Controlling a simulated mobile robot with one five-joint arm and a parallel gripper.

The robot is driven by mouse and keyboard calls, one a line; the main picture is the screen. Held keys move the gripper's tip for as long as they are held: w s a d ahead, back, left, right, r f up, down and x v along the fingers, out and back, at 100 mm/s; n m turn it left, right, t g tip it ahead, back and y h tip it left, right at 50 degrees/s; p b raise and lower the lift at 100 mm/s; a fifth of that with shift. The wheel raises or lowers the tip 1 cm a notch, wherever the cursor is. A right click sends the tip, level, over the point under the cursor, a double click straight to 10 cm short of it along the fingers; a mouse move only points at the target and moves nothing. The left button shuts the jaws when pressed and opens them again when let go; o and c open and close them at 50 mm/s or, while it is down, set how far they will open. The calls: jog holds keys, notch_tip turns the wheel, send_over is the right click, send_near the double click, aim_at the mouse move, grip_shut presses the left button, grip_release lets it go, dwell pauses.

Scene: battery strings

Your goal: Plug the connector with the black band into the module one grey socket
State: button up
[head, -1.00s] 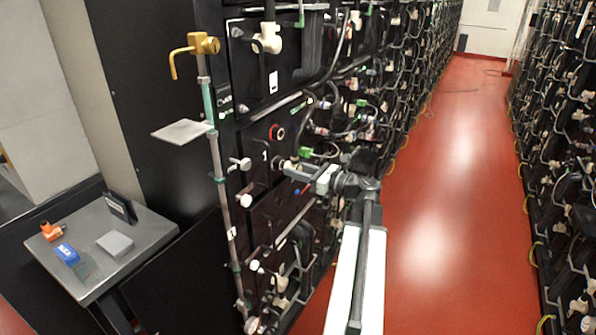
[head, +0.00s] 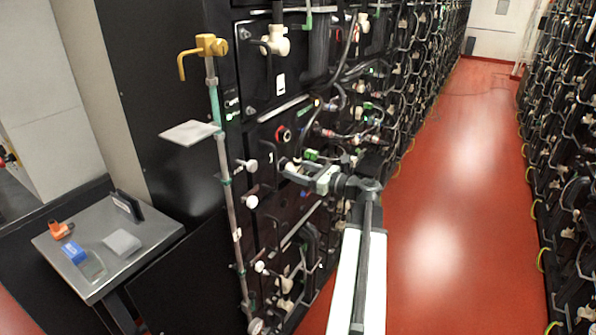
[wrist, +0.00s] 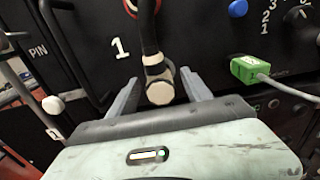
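A cream connector with a black band (wrist: 158,82) hangs on a dark cable in front of the black panel of module one, which is marked "1" (wrist: 120,47). My gripper (wrist: 160,95) is open in the wrist view, with one finger on each side of the connector. Gaps show between the fingers and the connector. In the head view my gripper (head: 292,172) is at the module's front, below a red-ringed socket (head: 284,134). That red ring (wrist: 131,8) also shows at the wrist view's top edge. I cannot clearly make out the grey socket.
A green connector (wrist: 246,69) with a pale cable is right of my gripper, below a blue knob (wrist: 238,8). A white knob (wrist: 53,105) is at left. A pole (head: 228,190) with a yellow tap stands by the rack. The red aisle (head: 440,200) is clear.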

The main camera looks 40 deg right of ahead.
jog(key=v, duration=0.7)
jog(key=shift+s, duration=0.4)
jog(key=shift+d, duration=0.1)
